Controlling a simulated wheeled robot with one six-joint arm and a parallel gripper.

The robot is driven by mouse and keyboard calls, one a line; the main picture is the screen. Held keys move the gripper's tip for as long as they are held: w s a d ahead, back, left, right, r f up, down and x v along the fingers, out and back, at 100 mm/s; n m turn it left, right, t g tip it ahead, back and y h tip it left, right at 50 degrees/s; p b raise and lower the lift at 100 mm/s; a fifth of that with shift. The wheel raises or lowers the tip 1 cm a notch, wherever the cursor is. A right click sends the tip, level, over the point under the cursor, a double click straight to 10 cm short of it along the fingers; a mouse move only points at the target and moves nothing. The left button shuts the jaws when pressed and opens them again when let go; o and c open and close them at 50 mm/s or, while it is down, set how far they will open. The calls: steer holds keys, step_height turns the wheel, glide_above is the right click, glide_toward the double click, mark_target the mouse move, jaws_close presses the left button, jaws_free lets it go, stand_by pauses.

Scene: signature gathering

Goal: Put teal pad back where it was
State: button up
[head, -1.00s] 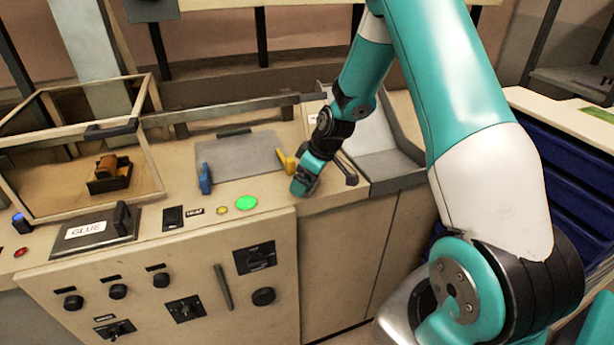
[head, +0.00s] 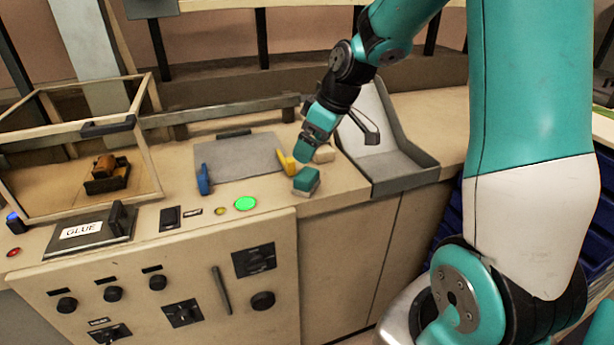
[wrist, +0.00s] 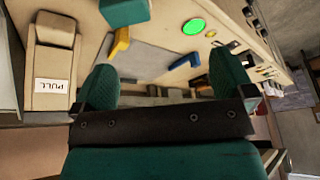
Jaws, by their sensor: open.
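The teal pad (head: 306,180) is a small block with a teal top and a pale grey lower part. It rests on the beige counter near its front edge, just right of the yellow clamp piece (head: 286,162). In the wrist view a teal block (wrist: 124,11) is cut off by the top edge. My gripper (head: 301,157) is above and behind the pad, apart from it and pointing down. In the wrist view its two teal fingers (wrist: 160,88) are spread with nothing between them.
A grey plate (head: 238,157) lies between the yellow piece and a blue piece (head: 203,179). A lit green button (head: 245,203) is in front. A grey tray (head: 395,168) stands right. A beige unit labelled PULL (wrist: 54,60) shows in the wrist view. A glass case (head: 75,150) stands left.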

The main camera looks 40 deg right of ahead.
steer(key=s+a+r+g+y, duration=0.1)
steer(key=s+a+r, duration=0.1)
steer(key=s+a, duration=0.35)
steer(key=s+a+r, duration=0.2)
steer(key=a, duration=0.6)
steer(key=s+a+r+g, duration=0.1)
steer(key=s+a, duration=0.3)
steer(key=s, duration=0.3)
steer(key=s+a+r+n+g, duration=0.1)
steer(key=s+a, duration=0.3)
steer(key=s, duration=0.4)
steer(key=shift+s+a+g+y, duration=0.25)
steer(key=shift+a+g+y, duration=0.05)
